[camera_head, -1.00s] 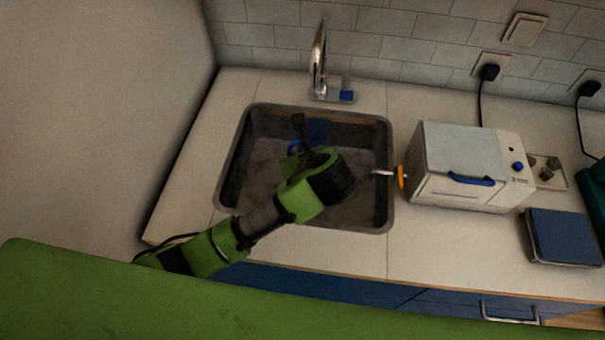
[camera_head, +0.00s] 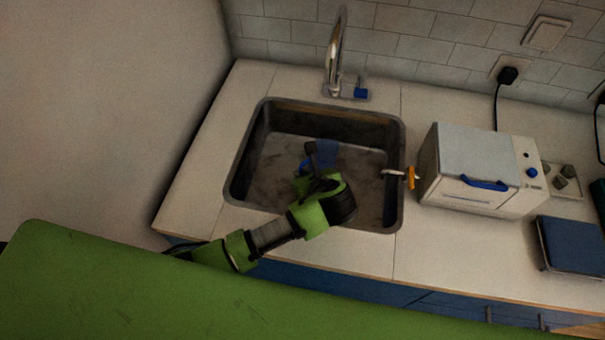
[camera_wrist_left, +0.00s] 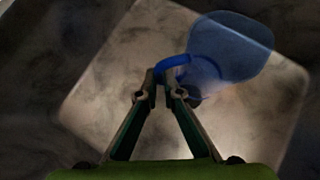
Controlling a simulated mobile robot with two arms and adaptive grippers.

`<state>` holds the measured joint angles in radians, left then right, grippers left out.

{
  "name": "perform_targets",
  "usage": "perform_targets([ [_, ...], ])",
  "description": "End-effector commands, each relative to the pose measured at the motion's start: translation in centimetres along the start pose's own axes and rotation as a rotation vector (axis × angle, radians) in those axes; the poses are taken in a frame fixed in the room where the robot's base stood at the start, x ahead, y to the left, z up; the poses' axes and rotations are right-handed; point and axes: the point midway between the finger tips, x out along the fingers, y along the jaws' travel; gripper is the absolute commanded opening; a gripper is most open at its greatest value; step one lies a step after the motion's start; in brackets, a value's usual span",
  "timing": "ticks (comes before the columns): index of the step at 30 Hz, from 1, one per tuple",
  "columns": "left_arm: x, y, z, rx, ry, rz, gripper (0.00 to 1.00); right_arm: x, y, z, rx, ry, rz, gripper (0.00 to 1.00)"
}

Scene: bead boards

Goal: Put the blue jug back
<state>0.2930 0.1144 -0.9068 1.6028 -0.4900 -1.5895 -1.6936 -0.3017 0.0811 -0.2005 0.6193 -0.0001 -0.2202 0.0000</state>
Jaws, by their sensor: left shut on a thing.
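The blue jug is a translucent vessel; in the head view its body (camera_head: 326,153) shows inside the sink, partly hidden behind my left gripper. In the left wrist view the jug (camera_wrist_left: 232,48) is at the upper right, with its solid blue handle reaching left to my fingertips. My left gripper (camera_head: 308,158) is over the sink basin; in the left wrist view its fingers (camera_wrist_left: 164,80) are shut on the handle. I cannot tell whether the jug touches the sink floor. The right gripper is not in view.
The grey sink (camera_head: 237,178) is set in a pale counter (camera_head: 200,165) with a tap (camera_head: 335,55) behind it. An orange-handled utensil (camera_head: 411,178) juts over the sink's right rim. A white oven-like box (camera_head: 470,155) and a blue flat item (camera_head: 572,245) stand to the right.

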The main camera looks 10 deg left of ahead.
Motion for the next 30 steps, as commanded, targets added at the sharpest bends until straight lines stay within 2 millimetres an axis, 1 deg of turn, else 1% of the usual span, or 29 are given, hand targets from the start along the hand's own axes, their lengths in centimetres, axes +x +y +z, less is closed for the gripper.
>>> perform_targets([
  [1,0.1,0.0,-0.1,0.000,0.000,0.000,0.00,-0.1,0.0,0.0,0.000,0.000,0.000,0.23],
  [3,0.1,0.0,-0.1,0.000,0.000,0.000,0.22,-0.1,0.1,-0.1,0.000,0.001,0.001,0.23],
  [4,0.1,0.0,-0.1,0.000,0.000,0.000,0.23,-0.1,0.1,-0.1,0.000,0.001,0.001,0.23],
  [13,0.1,0.0,-0.1,0.000,0.000,0.000,0.23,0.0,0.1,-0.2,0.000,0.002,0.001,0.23],
  [16,-0.3,0.0,0.1,0.001,0.001,0.000,0.23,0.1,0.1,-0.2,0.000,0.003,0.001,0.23],
  [20,-2.3,-0.1,0.1,0.000,0.000,-0.003,0.23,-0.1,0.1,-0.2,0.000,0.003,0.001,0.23],
  [27,-7.6,-0.1,0.1,-0.001,0.002,-0.004,0.23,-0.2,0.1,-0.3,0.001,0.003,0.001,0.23],
  [30,-9.5,-0.1,0.1,-0.001,0.001,-0.003,0.23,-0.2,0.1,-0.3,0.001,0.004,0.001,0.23],
])
